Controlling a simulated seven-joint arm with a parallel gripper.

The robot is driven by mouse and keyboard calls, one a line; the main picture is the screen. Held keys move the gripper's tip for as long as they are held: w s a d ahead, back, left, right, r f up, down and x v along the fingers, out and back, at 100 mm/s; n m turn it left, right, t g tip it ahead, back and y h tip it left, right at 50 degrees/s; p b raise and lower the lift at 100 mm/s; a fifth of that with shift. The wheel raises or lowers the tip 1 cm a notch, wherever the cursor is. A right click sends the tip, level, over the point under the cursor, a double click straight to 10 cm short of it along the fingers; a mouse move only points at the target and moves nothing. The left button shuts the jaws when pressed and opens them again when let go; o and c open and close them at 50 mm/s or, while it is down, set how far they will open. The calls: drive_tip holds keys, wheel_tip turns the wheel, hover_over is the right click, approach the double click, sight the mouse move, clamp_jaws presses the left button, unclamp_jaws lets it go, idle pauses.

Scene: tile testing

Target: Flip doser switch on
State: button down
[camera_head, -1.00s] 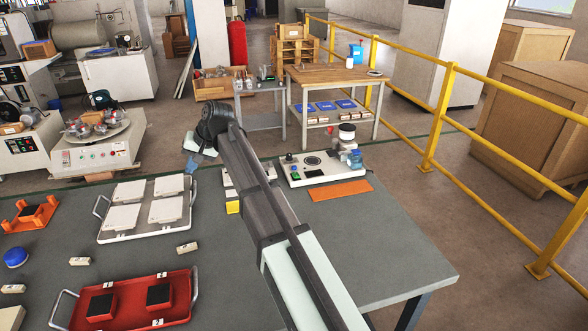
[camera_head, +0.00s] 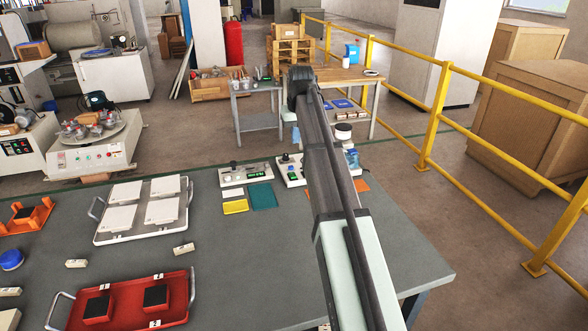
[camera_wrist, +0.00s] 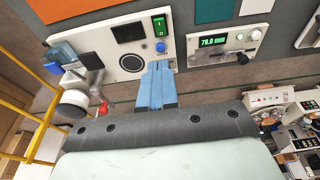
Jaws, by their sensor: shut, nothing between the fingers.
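The doser (camera_wrist: 122,50) is a white panel in the wrist view, with a black round plate and a small dial. Its green rocker switch (camera_wrist: 160,26) is at the panel's upper right, above a blue button (camera_wrist: 161,47). I cannot tell which way the rocker is set. My gripper (camera_wrist: 161,68) has blue fingers, shut and empty, with the tips below the blue button in the picture. Contact with the panel cannot be judged. In the head view, my arm hides much of the doser (camera_head: 284,181).
A device with a lit display (camera_wrist: 208,42) stands beside the doser. A jar and bottle assembly (camera_wrist: 82,75) is at its other end. Teal (camera_head: 262,195) and orange mats lie nearby. The grey table (camera_head: 245,250) has clear room in front. A yellow railing (camera_head: 432,110) runs at right.

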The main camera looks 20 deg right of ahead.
idle(0.3)
approach(294, 176)
drive_tip(key=x, duration=0.2)
drive_tip(key=w+x, duration=0.1)
drive_tip(key=x, duration=0.2)
drive_tip(key=shift+s+f, duration=0.1)
drive_tip(key=shift+f, duration=0.55)
drive_tip(key=shift+s+f+t, duration=0.45)
drive_tip(key=shift+t, duration=0.15)
drive_tip(key=shift+w, duration=0.4)
drive_tip(key=shift+w+r, duration=0.3)
drive_tip(key=shift+w, duration=0.3)
